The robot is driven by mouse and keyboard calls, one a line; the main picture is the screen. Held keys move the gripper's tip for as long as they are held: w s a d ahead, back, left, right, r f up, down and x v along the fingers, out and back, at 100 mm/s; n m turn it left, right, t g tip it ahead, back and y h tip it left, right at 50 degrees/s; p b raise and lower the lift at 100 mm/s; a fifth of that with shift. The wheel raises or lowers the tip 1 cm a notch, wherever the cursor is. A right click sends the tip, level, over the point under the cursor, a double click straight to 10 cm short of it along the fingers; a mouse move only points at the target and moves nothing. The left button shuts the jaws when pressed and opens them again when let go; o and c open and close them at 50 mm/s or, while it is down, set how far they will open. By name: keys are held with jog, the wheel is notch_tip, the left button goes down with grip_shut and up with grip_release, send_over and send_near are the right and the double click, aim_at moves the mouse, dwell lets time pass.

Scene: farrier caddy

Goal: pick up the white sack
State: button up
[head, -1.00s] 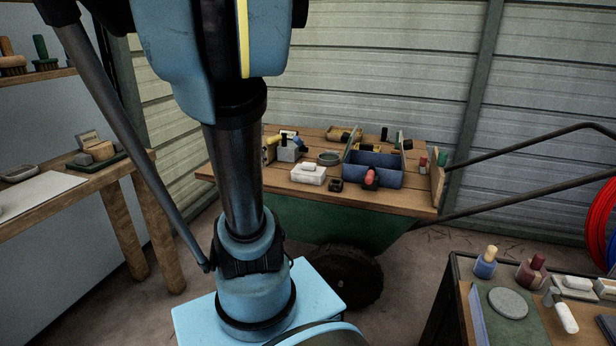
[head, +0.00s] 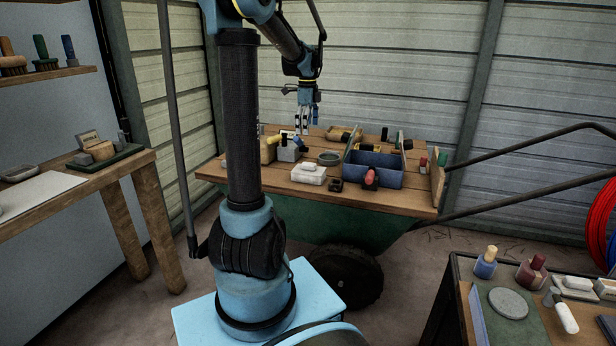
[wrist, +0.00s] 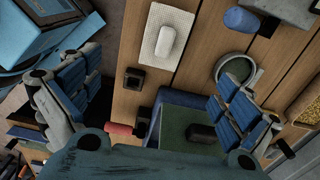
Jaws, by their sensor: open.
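A small white rounded item (head: 309,167), which looks like the white sack, lies on a white textured block on the wooden table top. In the wrist view the white item (wrist: 167,41) rests near the middle of the pale block (wrist: 152,61), at the top of the picture. My gripper (head: 304,128) hangs above the back of the table, behind the white item in the head view. In the wrist view its blue-padded fingers (wrist: 152,100) are spread wide with nothing between them touching. Nothing hides the white item.
A blue open-topped caddy (head: 373,181) stands right of the white block, with a red-ended item (head: 370,177) at its front. A grey round dish (head: 328,159) and a small black block (head: 336,185) are close by. A cart (head: 455,310) with several items stands front right.

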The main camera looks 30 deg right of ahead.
send_near(309, 163)
jog(key=f, duration=0.6)
jog(key=shift+s+a+f, duration=0.2)
jog(key=shift+s+f, duration=0.15)
jog(key=shift+w+f, duration=0.15)
jog(key=shift+f, duration=1.2)
jog(key=shift+w+f, duration=0.1)
jog(key=shift+f, duration=1.2)
jog(key=shift+d+m, duration=0.1)
jog(key=shift+m, duration=0.2)
jog(key=c, duration=1.5)
